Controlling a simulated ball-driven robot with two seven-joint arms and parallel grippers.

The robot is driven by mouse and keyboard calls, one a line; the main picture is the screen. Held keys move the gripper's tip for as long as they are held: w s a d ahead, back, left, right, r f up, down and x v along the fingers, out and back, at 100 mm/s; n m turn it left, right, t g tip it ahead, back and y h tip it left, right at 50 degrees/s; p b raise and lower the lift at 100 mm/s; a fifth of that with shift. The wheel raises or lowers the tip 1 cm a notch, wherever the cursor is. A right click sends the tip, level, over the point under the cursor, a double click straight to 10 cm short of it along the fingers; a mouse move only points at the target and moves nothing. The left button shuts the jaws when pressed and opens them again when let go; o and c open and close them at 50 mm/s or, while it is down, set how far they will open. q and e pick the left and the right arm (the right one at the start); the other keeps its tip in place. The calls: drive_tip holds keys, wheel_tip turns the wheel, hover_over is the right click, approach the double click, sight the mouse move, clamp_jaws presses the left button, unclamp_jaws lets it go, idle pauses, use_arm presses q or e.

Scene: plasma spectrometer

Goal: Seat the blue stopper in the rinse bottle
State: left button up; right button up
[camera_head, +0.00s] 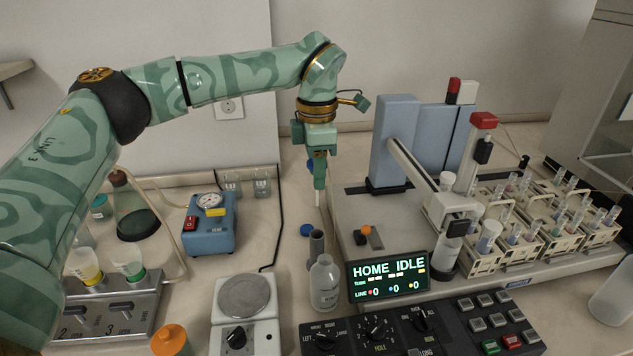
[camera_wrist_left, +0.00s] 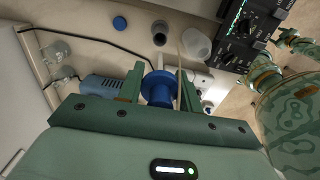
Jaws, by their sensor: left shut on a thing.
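My left gripper (camera_head: 318,182) points down in the head view, high above the bench and behind the rinse bottle. It is shut on the blue stopper (camera_wrist_left: 157,88), which sits between both fingers in the left wrist view. In the head view the fingers hide most of the stopper (camera_head: 310,165), and a thin pale stem hangs below. The rinse bottle (camera_head: 325,285), whitish with a label, stands upright at the front middle. A pale bottle-like shape (camera_wrist_left: 197,45) in the left wrist view looks like it. The stopper is clear of the bottle.
A grey cylinder (camera_head: 316,246) stands just behind the bottle, with a blue cap (camera_head: 307,230) beside it. A balance (camera_head: 244,297) is left of the bottle; the display (camera_head: 388,278) is close on its right. A blue gauge box (camera_head: 210,227) stands farther left.

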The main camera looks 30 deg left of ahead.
use_arm(q)
drive_tip(key=shift+r, duration=0.2)
use_arm(e)
drive_tip(key=shift+d, duration=0.1)
drive_tip(key=shift+r, duration=0.1)
use_arm(q)
drive_tip(key=shift+s+r+p, duration=0.1)
drive_tip(key=shift+p, duration=0.25)
drive_tip(key=s+d+m+p, duration=0.3)
drive_tip(key=s+m+p, duration=0.5)
drive_tip(key=p, duration=0.7)
drive_tip(key=shift+w+d+f+m+b, duration=0.1)
drive_tip(key=shift+d+f+m+b, duration=0.35)
drive_tip(key=shift+m, duration=1.2)
drive_tip(key=shift+w+d+f+m+b, duration=0.15)
drive_tip(key=shift+d+f+m, duration=0.55)
drive_tip(key=shift+m, duration=1)
drive_tip(key=shift+s+d+f+m+b, duration=0.1)
drive_tip(key=shift+d+f+m+b, duration=0.2)
drive_tip(key=shift+f+m, duration=1)
use_arm(e)
drive_tip(key=w+r, duration=0.1)
drive_tip(key=r, duration=0.6)
drive_tip(key=w+d+r, duration=0.1)
drive_tip(key=w+r, duration=0.1)
drive_tip(key=r, duration=0.4)
drive_tip(key=shift+w+d+r+t, duration=0.25)
drive_tip(key=shift+w+r+t, duration=0.05)
drive_tip(key=shift+r, duration=0.1)
